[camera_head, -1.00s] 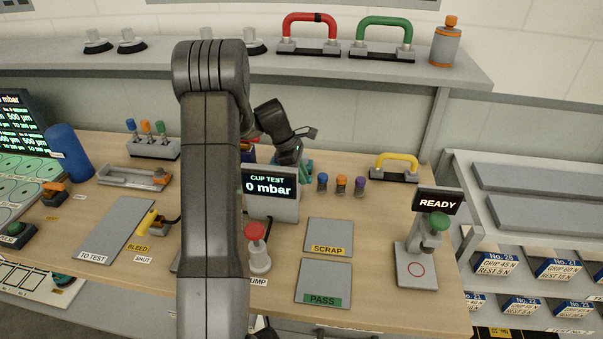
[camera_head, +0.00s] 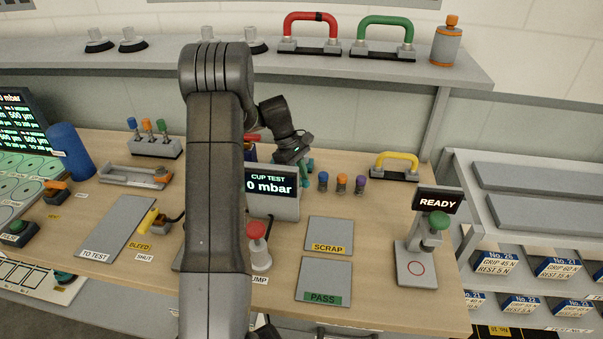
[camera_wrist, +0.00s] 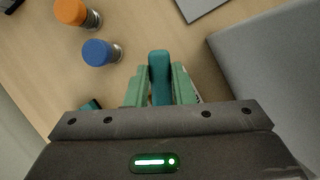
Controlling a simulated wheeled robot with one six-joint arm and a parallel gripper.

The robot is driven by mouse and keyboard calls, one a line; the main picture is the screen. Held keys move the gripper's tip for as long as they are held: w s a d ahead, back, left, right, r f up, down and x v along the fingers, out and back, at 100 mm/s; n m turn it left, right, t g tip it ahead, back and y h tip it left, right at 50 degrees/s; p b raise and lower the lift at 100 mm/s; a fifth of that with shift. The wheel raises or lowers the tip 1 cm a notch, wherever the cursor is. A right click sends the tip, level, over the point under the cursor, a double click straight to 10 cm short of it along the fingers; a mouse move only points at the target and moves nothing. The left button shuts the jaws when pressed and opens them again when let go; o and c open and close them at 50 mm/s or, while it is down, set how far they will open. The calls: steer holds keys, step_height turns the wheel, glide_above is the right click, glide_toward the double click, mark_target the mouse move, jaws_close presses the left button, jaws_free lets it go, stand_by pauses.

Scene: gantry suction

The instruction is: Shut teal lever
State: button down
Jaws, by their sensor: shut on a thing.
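The teal lever (camera_wrist: 159,68) shows in the wrist view as a rounded teal bar between my two green fingers. My gripper (camera_wrist: 160,88) is shut on it, with a finger against each side. In the head view my gripper (camera_head: 303,178) is behind the cup test display, and the lever is hard to tell from the green fingers there. The lever's base is mostly hidden by my gripper and the display.
The cup test display (camera_head: 271,192), reading 0 mbar, stands just in front. Blue (camera_head: 323,182), orange (camera_head: 341,183) and purple (camera_head: 360,185) capped pieces stand to the right. A yellow handle (camera_head: 395,160) lies farther right. The scrap pad (camera_head: 329,233) is empty.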

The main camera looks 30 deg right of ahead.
steer(key=m, duration=0.2)
steer(key=a+m+y, duration=0.1)
steer(key=shift+s+a+m+g, duration=0.1)
steer(key=shift+s+m+g, duration=0.05)
steer(key=shift+m+g, duration=0.2)
steer(key=m, duration=0.1)
steer(key=a+m+y, duration=0.1)
steer(key=shift+m, duration=0.35)
steer(key=m+y, duration=0.1)
steer(key=a+m, duration=0.1)
steer(key=m, duration=0.1)
steer(key=shift+w+y, duration=0.2)
steer(key=shift+y, duration=0.2)
steer(key=shift+w+a+m+t+y, duration=0.2)
steer(key=shift+m+t, duration=0.15)
steer(key=shift+m, duration=0.45)
steer(key=shift+w+a+m+t+y, duration=0.1)
steer(key=shift+a+m+t+y, duration=0.15)
steer(key=shift+m, duration=0.55)
steer(key=shift+d, duration=0.1)
steer(key=c, duration=1.2)
jaws_free()
steer(key=shift+c, duration=0.2)
steer(key=shift+r, duration=0.1)
